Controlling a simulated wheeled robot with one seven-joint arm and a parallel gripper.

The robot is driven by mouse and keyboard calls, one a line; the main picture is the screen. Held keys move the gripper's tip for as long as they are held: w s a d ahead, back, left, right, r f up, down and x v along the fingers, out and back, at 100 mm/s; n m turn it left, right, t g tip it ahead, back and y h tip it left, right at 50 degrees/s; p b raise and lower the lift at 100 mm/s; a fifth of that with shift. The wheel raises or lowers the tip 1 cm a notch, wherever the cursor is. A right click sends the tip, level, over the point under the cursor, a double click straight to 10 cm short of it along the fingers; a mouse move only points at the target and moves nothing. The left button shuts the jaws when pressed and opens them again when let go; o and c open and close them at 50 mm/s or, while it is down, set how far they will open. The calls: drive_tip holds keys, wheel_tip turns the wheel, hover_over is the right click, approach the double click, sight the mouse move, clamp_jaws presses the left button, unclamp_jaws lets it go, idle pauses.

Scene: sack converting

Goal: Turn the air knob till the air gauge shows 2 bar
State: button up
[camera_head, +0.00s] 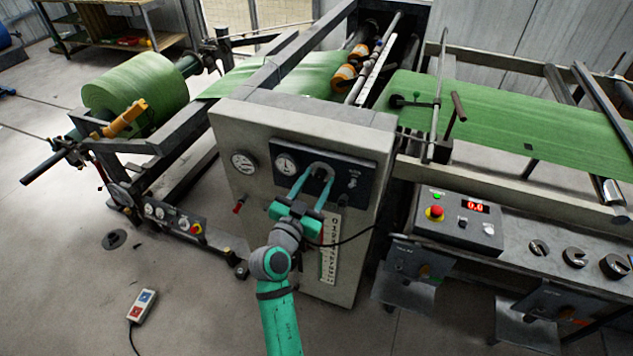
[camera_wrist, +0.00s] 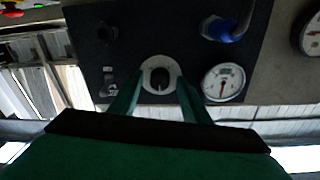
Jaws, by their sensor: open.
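The air knob (camera_wrist: 160,75) is a dark round knob with a pale ring on a dark panel (camera_wrist: 125,60). The air gauge (camera_wrist: 223,82) is a white dial beside it; its red needle points down in the wrist view, which looks upside down, and its numbers are too small to read. In the head view the gauge (camera_head: 286,164) sits left of the knob, which is mostly hidden by my fingers. My gripper (camera_head: 319,173) is open, with its fingers (camera_wrist: 160,88) on either side of the knob. I cannot tell whether they touch it.
A second gauge (camera_head: 243,162) sits on the grey cabinet (camera_head: 240,205), left of the panel. A control box (camera_head: 460,222) with a red emergency button is to the right. A blue fitting (camera_wrist: 225,30) is near the gauge. A pendant (camera_head: 143,306) lies on the open floor.

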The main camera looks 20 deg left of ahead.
drive_tip(key=s, duration=1)
drive_tip(key=shift+s+a+f, duration=0.3)
drive_tip(key=shift+s+a, duration=0.05)
drive_tip(key=shift+a, duration=0.1)
drive_tip(key=s+d+f+n+g+y, duration=0.2)
drive_tip(key=s+d+f, duration=0.3)
drive_tip(key=s+f, duration=0.25)
drive_tip(key=s+d+f+n+g+y, duration=0.1)
drive_tip(key=s+d+f+n, duration=0.1)
drive_tip(key=s+d+f, duration=0.5)
drive_tip(key=s+d+r, duration=0.1)
drive_tip(key=s+d, duration=0.3)
drive_tip(key=s, duration=0.6)
drive_tip(key=s+d+r+h, duration=0.1)
drive_tip(key=s+d, duration=0.3)
drive_tip(key=s, duration=0.6)
drive_tip(key=shift+d+m, duration=0.35)
drive_tip(key=shift+m, duration=0.05)
